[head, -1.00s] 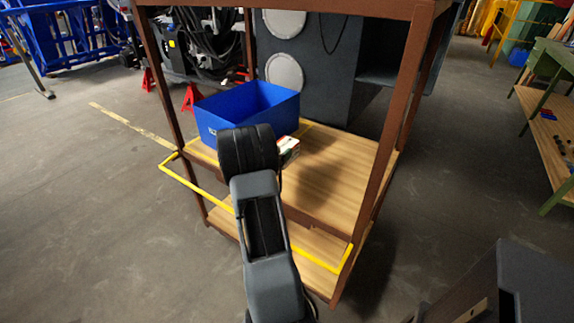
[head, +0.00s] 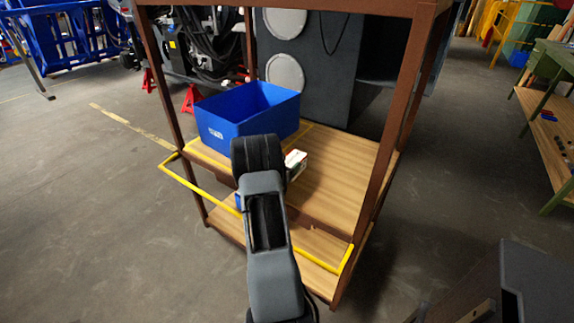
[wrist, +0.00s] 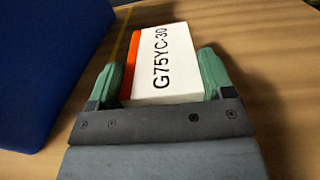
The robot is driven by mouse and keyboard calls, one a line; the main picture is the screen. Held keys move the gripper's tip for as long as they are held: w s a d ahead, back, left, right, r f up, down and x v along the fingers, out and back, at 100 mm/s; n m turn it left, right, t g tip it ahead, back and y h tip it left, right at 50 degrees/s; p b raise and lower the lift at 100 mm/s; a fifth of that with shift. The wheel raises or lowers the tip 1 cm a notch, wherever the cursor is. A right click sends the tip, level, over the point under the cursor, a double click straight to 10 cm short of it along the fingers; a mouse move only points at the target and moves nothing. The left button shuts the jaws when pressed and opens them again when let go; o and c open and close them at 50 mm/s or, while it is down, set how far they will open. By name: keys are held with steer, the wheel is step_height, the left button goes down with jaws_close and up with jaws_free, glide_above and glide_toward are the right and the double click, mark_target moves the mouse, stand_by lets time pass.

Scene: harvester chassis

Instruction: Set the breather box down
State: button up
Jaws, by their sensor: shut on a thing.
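The breather box (wrist: 165,62) is a white box with an orange-red edge and the print "G75YC-30". In the wrist view my gripper (wrist: 165,75) is shut on it, one green finger on each side. In the head view the box (head: 296,160) shows just right of my wrist, over the wooden shelf (head: 345,170); most of it and my fingers are hidden by my arm. The box is low over the wood; I cannot tell whether it touches it.
A blue bin (head: 250,112) stands on the shelf left of the box, and its wall (wrist: 45,70) is close in the wrist view. Brown rack posts (head: 390,130) and a yellow rail (head: 215,192) frame the shelf. The shelf's right part is bare.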

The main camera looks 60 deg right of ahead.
steer(key=shift+f, duration=0.15)
steer(key=o, duration=1)
steer(key=shift+o, duration=0.2)
steer(key=shift+a+r, duration=0.2)
steer(key=s+a+r+m+t+y, duration=0.1)
steer(key=a+m+y, duration=0.5)
steer(key=a, duration=1)
steer(key=s+a+r+m+t+y, duration=0.1)
steer(key=s+a+r+m+y, duration=0.2)
steer(key=a, duration=1.3)
steer(key=s+a+r+m+t+y, duration=0.1)
steer(key=a+r+m+y, duration=0.5)
steer(key=a, duration=1)
steer(key=s+m+y, duration=0.1)
steer(key=m+y, duration=0.2)
steer(key=shift+s+a, duration=0.15)
